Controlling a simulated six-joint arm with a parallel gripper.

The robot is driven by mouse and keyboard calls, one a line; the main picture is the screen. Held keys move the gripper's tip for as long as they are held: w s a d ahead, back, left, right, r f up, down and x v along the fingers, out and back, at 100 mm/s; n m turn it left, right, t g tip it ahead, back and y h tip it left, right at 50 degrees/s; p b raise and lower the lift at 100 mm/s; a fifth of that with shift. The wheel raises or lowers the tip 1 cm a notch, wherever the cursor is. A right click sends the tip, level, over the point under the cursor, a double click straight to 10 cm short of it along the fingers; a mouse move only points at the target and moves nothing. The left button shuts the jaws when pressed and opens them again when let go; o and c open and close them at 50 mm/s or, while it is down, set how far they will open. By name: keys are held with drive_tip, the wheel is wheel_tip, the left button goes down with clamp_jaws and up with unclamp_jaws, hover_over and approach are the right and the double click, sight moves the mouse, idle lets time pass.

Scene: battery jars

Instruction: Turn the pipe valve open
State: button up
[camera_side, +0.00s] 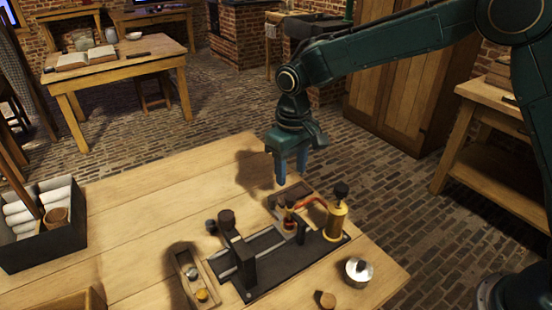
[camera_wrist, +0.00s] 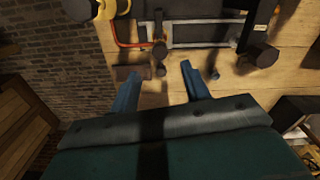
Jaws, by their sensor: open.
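A red pipe (camera_side: 308,201) runs from a brass cylinder with a black knob (camera_side: 337,221) to a small brass and red fitting (camera_side: 290,222) on a dark base. The red pipe also shows in the wrist view (camera_wrist: 130,44), ending near a small round dark part (camera_wrist: 160,49). I cannot tell for sure which part is the valve handle. My gripper (camera_side: 292,180) points down above the far edge of this rig. Its blue fingers are apart with nothing between them, and they show in the wrist view too (camera_wrist: 160,80).
A dark upright post with a round knob (camera_side: 238,257) stands on the rig's left. A narrow wooden tray (camera_side: 190,277), a silver-topped jar (camera_side: 358,271) and a cork (camera_side: 326,299) lie nearby. A dark box of white rolls (camera_side: 42,225) is far left. The table's middle left is clear.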

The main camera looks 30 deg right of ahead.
wheel_tip(320, 180, up, 6)
drive_tip(key=shift+r, duration=0.2)
idle(0.3)
drive_tip(key=s+d+r+m+t, duration=0.1)
drive_tip(key=s+d+r+t, duration=0.2)
drive_tip(key=s+d+r, duration=0.85)
drive_tip(key=s+d+f+t, duration=0.1)
drive_tip(key=s+d+f, duration=0.1)
drive_tip(key=s, duration=0.6)
drive_tip(key=s+d+f+m+t, duration=0.1)
drive_tip(key=s+d, duration=0.2)
drive_tip(key=s, duration=0.6)
drive_tip(key=shift+s+f+t, duration=0.3)
drive_tip(key=shift+f, duration=0.05)
